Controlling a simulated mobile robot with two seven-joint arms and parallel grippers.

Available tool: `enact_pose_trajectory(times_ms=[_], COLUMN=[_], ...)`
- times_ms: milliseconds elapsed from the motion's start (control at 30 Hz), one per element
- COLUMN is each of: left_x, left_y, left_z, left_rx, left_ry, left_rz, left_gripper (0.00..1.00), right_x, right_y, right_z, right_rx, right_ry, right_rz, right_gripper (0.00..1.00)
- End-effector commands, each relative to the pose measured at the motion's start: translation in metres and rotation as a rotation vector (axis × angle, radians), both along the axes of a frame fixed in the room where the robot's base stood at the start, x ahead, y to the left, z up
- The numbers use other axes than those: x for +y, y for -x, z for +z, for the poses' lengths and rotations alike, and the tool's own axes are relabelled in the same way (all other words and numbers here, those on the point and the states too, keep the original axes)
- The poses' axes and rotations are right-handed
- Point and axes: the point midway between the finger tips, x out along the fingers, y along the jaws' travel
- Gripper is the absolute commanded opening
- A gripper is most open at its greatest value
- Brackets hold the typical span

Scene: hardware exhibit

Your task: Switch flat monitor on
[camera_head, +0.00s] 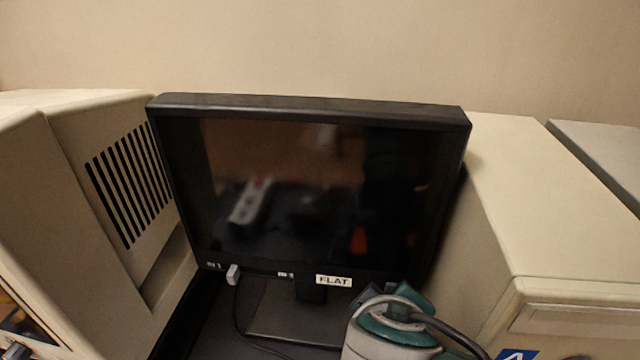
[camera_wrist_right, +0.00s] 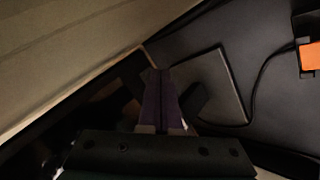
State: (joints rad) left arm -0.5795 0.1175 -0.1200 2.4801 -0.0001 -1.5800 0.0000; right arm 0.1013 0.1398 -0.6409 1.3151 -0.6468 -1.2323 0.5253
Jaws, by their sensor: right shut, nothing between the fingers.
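The flat monitor (camera_head: 315,112) stands in the middle of the head view, with a black frame and a "FLAT" label (camera_head: 333,281) on its lower edge. Its screen (camera_head: 310,190) is dark and shows only reflections. A small light-grey piece (camera_head: 233,274) with a cable sits at the lower left of the frame. My right arm is in front of the monitor's lower right, and its fingers are hidden there. In the right wrist view my right gripper (camera_wrist_right: 160,73) is shut and empty, over a dark surface. My left gripper is not in view.
A beige vented case (camera_head: 125,190) stands close on the left, and another beige case (camera_head: 510,200) on the right. The monitor's stand (camera_head: 285,318) rests on a dark surface. An orange object (camera_wrist_right: 309,56) and a black cable (camera_wrist_right: 262,75) show in the right wrist view.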

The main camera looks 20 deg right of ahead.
Motion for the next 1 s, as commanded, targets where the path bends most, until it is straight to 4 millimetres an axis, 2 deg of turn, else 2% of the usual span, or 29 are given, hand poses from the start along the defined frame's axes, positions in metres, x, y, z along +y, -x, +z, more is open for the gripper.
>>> enact_pose_trajectory(times_ms=[433,733,1000], left_x=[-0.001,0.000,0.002], left_y=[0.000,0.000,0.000], left_z=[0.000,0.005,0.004], left_rx=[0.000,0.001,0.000], left_ry=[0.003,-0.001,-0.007], left_rz=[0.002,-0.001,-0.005], left_gripper=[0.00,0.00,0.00], right_x=[-0.002,0.004,0.005], right_y=[-0.003,0.007,0.008], right_z=[0.000,0.001,0.000], right_rx=[0.000,0.001,0.000], right_ry=[0.000,-0.001,0.000], right_rz=[0.000,0.000,0.000], right_gripper=[0.00,0.00,0.00])
